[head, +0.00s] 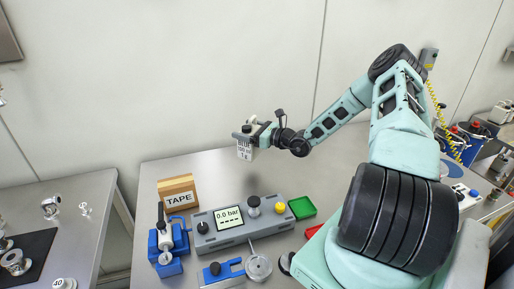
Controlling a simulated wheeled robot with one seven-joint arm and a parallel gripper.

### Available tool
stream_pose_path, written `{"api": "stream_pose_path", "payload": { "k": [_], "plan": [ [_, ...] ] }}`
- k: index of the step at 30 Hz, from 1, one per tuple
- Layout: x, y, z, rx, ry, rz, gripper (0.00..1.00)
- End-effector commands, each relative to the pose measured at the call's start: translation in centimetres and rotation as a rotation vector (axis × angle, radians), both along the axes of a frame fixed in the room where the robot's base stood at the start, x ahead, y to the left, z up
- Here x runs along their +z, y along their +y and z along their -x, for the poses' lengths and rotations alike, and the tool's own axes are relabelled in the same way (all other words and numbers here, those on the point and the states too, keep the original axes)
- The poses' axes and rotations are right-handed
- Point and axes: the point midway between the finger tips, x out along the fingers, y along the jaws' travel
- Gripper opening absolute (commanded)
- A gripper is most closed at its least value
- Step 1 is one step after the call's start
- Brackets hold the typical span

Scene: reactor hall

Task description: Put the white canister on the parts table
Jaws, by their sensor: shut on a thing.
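A white canister (245,152) with dark printing on its front is held in my gripper (246,135) in the head view. My gripper is shut on its upper part, and the jaws partly hide it. The canister looks upright and appears to be above the back of the middle steel table (300,180); its exact height over the top cannot be told. A second steel table (90,190) stands at the left, with metal fittings on it. No label shows which one is the parts table.
The middle table holds a TAPE box (178,194), a grey pressure gauge unit (238,223), a blue clamp device (167,243) and a green tray (302,207). Metal fittings (50,206) and a dark mat (28,257) lie on the left table. A gap separates the tables.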

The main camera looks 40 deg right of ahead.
Motion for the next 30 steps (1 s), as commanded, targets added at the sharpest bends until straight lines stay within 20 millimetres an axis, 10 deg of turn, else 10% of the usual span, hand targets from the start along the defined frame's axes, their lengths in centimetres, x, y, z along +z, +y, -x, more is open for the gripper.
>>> {"api": "stream_pose_path", "payload": {
  "k": [15, 28, 29, 30],
  "plan": [
    [-5.7, 0.0, 0.0, 0.0, -0.002, -0.001, 0.48],
    [-6.6, 0.0, 0.0, 0.0, -0.003, 0.001, 0.48],
    [-6.6, 0.0, 0.0, 0.0, 0.0, 0.001, 0.9],
    [-6.6, 0.0, 0.0, 0.0, 0.001, 0.001, 1.0]
  ]
}}
